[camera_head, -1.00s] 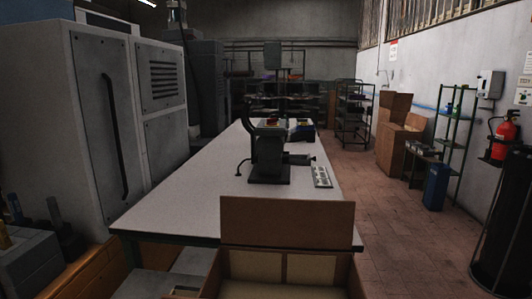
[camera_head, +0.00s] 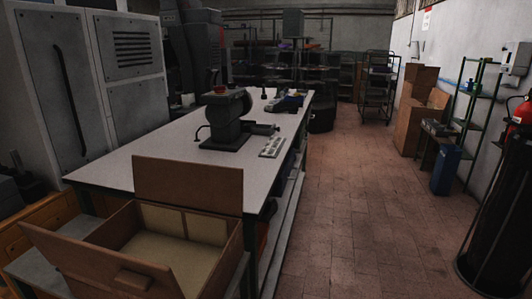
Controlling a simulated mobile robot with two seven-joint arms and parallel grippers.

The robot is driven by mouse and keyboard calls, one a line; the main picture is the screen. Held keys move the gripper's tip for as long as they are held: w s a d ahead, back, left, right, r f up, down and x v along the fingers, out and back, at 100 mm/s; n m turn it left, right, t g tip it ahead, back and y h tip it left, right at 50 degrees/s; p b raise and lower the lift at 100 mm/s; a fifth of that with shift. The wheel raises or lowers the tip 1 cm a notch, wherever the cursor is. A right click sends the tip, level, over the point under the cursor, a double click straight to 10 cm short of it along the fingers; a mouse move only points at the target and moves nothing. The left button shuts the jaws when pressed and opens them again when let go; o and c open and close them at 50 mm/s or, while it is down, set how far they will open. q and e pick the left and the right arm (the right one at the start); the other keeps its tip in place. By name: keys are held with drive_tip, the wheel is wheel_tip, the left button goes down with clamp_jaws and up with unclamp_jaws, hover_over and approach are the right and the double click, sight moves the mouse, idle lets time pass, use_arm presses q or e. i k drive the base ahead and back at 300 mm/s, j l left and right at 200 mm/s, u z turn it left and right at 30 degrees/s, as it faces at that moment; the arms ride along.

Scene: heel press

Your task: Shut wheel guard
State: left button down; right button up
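No wheel guard can be made out from here. A dark machine (camera_head: 226,120) stands upright on the white-topped table (camera_head: 130,152), with a small reddish thing on its top. A short arm sticks out from its right side. I cannot tell whether any part of it is a wheel guard. Neither of my grippers is in view.
An open cardboard box (camera_head: 190,190) stands at the table's near end. A light keypad-like panel (camera_head: 272,147) lies beside the machine. Grey cabinets (camera_head: 85,90) line the left. The tiled floor (camera_head: 350,200) right of the table is clear. A dark cylinder (camera_head: 497,215) stands far right.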

sight(211, 78)
drive_tip(key=i+l+u, duration=0.1)
drive_tip(key=i+l, duration=0.5)
drive_tip(key=l, duration=0.2)
drive_tip(key=i+l+u, duration=0.15)
drive_tip(key=i+l, duration=0.4)
drive_tip(key=l, duration=0.25)
drive_tip(key=u, duration=0.05)
